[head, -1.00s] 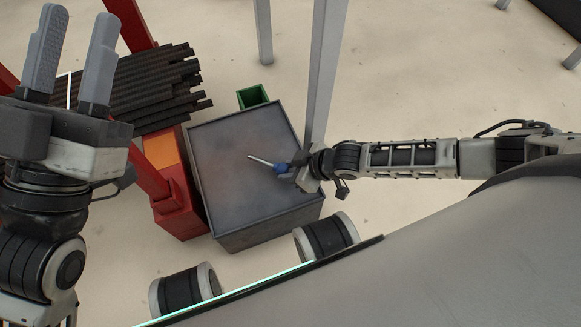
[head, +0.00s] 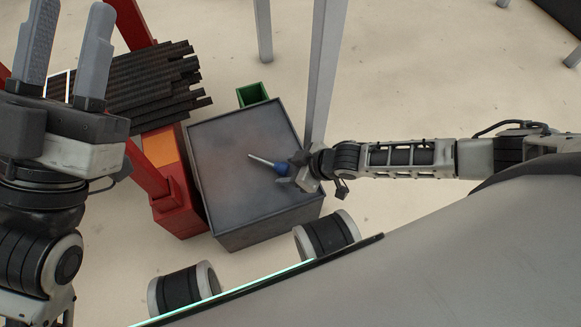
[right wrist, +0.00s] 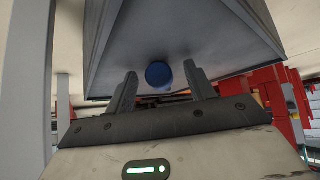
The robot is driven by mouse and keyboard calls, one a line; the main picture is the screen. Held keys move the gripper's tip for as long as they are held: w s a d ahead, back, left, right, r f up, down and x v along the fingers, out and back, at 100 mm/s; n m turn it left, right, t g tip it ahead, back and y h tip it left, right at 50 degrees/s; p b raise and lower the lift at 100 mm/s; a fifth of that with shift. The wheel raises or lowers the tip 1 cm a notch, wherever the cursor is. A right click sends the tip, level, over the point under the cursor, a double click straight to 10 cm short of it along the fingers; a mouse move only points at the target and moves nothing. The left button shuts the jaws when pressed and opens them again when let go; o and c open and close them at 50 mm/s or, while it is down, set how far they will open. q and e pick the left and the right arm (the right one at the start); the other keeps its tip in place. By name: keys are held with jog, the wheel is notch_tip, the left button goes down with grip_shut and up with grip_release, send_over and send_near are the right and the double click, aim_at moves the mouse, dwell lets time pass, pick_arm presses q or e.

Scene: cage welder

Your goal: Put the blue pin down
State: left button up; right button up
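In the right wrist view the pin's round blue end (right wrist: 159,74) shows between the spread fingers (right wrist: 160,70), with a gap on both sides. My left gripper (head: 66,25) is raised at the far left, fingers apart and empty.
A small green container (head: 253,95) sits behind the box. A grey post (head: 323,70) rises near its back right corner. Much of the box top is clear.

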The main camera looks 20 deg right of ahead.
jog(key=shift+s+d+r, duration=0.1)
jog(key=shift+r, duration=0.15)
jog(key=p+v, duration=0.4)
jog(key=v, duration=0.1)
jog(key=shift+r, duration=0.2)
pick_arm(q)
notch_tip(320, 180, down, 11)
jog(key=s+n+g+y+p, duration=0.1)
jog(key=n+g+y+p, duration=0.4)
jog(key=n+y, duration=0.2)
jog(key=shift+r+n+g, duration=0.15)
jog(key=shift+n+g, duration=0.15)
jog(key=shift+n, duration=0.4)
pick_arm(e)
jog(key=v, duration=1)
jog(key=shift+s+d, duration=0.15)
jog(key=shift+d, duration=0.05)
pick_arm(q)
jog(key=shift+s+d, duration=0.1)
pick_arm(e)
jog(key=shift+f, duration=0.15)
